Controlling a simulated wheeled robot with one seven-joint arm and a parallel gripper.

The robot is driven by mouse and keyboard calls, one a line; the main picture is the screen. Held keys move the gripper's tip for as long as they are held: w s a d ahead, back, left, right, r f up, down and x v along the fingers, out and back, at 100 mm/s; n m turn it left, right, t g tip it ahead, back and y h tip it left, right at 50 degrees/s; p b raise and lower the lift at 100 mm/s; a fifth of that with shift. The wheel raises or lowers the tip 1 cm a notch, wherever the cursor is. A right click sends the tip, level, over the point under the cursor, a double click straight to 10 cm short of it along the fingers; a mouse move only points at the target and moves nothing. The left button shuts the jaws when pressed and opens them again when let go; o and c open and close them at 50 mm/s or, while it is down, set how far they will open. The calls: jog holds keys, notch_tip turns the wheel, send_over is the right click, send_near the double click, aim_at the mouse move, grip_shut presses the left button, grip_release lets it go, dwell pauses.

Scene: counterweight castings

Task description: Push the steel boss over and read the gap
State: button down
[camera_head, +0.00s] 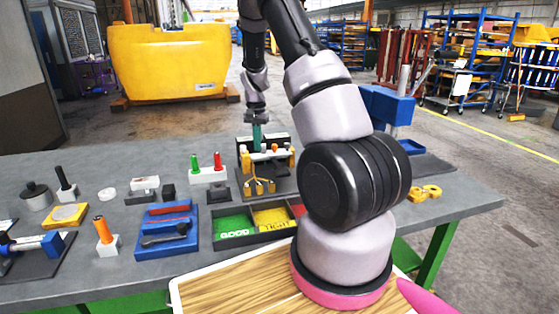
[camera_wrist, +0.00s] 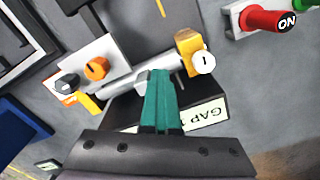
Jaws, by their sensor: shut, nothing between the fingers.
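The gap fixture stands on the bench under my gripper (camera_head: 257,147), a dark block with orange parts (camera_head: 290,158) at its sides. In the wrist view a silver steel cylinder, which looks like the boss (camera_wrist: 130,80), lies between a white block with an orange knob (camera_wrist: 97,68) and a yellow block (camera_wrist: 188,50) bearing a round white tag. A label reading "GAP" (camera_wrist: 203,115) is partly hidden by my gripper (camera_wrist: 160,74). The teal fingers are shut and empty, tips at or just over the cylinder; I cannot tell whether they touch.
A white block with green and red handles (camera_head: 217,162) stands left of the fixture; the red one reads "ON" (camera_wrist: 270,20). In front is a tray with green (camera_head: 234,225) and yellow (camera_head: 272,218) compartments. A blue tool holder (camera_head: 165,238) and orange-handled piece (camera_head: 102,230) sit left.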

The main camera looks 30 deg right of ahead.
notch_tip(320, 180, up, 6)
jog(key=shift+d, duration=0.2)
dwell(0.4)
dwell(0.4)
jog(key=s+a+r+n+t+y, duration=0.15)
jog(key=s+a+r, duration=0.25)
jog(key=s+r, duration=0.45)
jog(key=s+a+r+t, duration=0.25)
jog(key=s+r, duration=0.35)
jog(key=r, duration=0.6)
jog(key=s+a+r+n+t, duration=0.1)
jog(key=s+a+r, duration=0.1)
jog(key=s, duration=0.6)
jog(key=s+a+r+n+t, duration=0.1)
jog(key=s+a+r+t, duration=0.1)
jog(key=s, duration=0.6)
jog(key=shift+s+a+r, duration=0.25)
jog(key=shift+s+a, duration=0.15)
jog(key=shift+a, duration=0.25)
